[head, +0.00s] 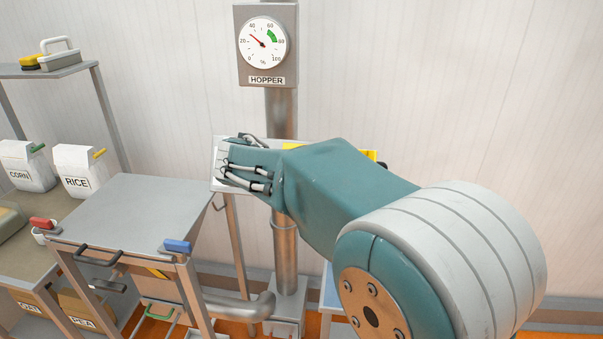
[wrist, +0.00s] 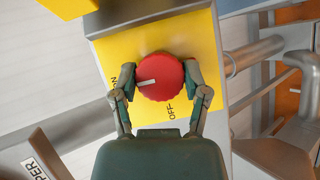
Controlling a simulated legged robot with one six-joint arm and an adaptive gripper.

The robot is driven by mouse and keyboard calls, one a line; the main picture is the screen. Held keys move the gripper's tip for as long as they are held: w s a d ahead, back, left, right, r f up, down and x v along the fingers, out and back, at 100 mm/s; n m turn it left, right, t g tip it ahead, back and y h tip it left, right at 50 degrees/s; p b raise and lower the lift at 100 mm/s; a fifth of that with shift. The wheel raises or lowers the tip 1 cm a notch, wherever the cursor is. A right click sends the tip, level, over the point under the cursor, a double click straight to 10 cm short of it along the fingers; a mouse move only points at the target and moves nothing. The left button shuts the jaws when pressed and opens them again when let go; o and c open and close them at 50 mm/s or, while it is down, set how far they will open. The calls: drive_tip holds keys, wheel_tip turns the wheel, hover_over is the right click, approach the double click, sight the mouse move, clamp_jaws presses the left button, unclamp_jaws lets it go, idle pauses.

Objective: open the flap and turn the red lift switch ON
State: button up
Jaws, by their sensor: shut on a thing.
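The red lift switch (wrist: 160,78) is a round knob on a yellow plate (wrist: 200,55) in the wrist view. My gripper (wrist: 160,82) is shut on the knob, one finger on each side. The knob's white pointer aims left, toward the ON lettering (wrist: 114,84); the OFF lettering (wrist: 168,110) is below the knob. The plate is uncovered around the knob. A grey edge lies above it, and I cannot tell whether that is the flap. In the head view my arm hides the switch, and only bits of the yellow plate (head: 370,154) show.
A HOPPER gauge (head: 263,45) on a post reads roughly 30. A grey-topped cart (head: 150,215) with blue and red handles stands left of the post. CORN (head: 25,165) and RICE (head: 80,172) bags sit farther left.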

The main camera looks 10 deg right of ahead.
drive_tip(key=shift+d+f, duration=0.2)
drive_tip(key=shift+f, duration=0.1)
drive_tip(key=o, duration=1.1)
drive_tip(key=shift+w, duration=0.1)
drive_tip(key=shift+o, duration=0.2)
drive_tip(key=shift+w+d, duration=0.15)
drive_tip(key=shift+d, duration=0.2)
drive_tip(key=shift+s+a+r, duration=0.1)
drive_tip(key=shift+a+r, duration=0.05)
drive_tip(key=shift+a, duration=0.3)
drive_tip(key=shift+s+a+r, duration=0.1)
drive_tip(key=shift+a, duration=0.35)
drive_tip(key=v, duration=1.1)
drive_tip(key=shift+d+r, duration=0.1)
drive_tip(key=shift+d, duration=0.05)
